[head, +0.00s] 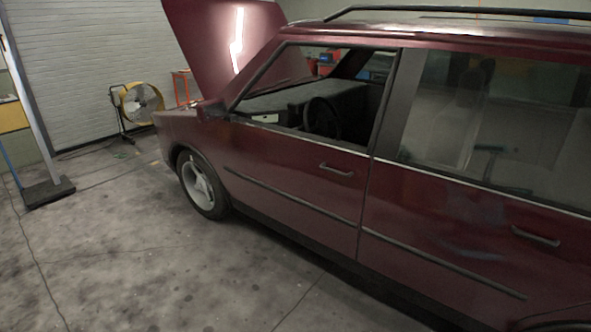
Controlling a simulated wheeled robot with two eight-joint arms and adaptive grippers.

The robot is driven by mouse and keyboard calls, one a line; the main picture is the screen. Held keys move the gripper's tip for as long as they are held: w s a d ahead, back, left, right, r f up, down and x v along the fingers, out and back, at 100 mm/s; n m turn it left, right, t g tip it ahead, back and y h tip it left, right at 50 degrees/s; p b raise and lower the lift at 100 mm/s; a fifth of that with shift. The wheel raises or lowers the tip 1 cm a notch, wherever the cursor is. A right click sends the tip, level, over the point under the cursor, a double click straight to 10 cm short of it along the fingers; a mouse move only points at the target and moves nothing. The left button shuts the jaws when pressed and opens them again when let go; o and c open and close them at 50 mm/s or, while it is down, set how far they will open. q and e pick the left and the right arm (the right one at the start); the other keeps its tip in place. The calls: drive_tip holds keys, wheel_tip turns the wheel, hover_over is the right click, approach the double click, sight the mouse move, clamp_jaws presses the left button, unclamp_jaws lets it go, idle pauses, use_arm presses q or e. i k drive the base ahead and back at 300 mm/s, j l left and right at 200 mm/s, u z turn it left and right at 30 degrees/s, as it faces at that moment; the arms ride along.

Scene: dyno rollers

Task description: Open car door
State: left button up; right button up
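A dark red car (270,165) stands with its side towards me, its front to the left and its hood (222,45) raised. The front door (295,175) is shut, flush with the body. Its handle (336,170) is near the door's rear edge, below the window line. The front window is open or clear, with the steering wheel (322,117) visible inside. The rear door (460,220) is also shut, with its handle (535,237) at the right. Neither of my grippers is in view.
Bare concrete floor (130,255) lies free in front of the car's side. A yellow fan (140,102) stands by the white shutter wall (85,65). A post on a dark base (48,191) stands at the far left.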

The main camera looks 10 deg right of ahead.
sight(313, 186)
drive_tip(key=i+l+u, duration=0.15)
drive_tip(key=u, duration=0.55)
drive_tip(key=i+l+u, duration=0.15)
drive_tip(key=l, duration=0.3)
drive_tip(key=i+l+u, duration=0.15)
drive_tip(key=l, duration=0.35)
drive_tip(key=i+l+u, duration=0.15)
drive_tip(key=l, duration=0.3)
drive_tip(key=l+u, duration=0.15)
drive_tip(key=l, duration=0.35)
drive_tip(key=i+l, duration=0.1)
drive_tip(key=l, duration=1.05)
drive_tip(key=i+u, duration=0.05)
drive_tip(key=i, duration=0.05)
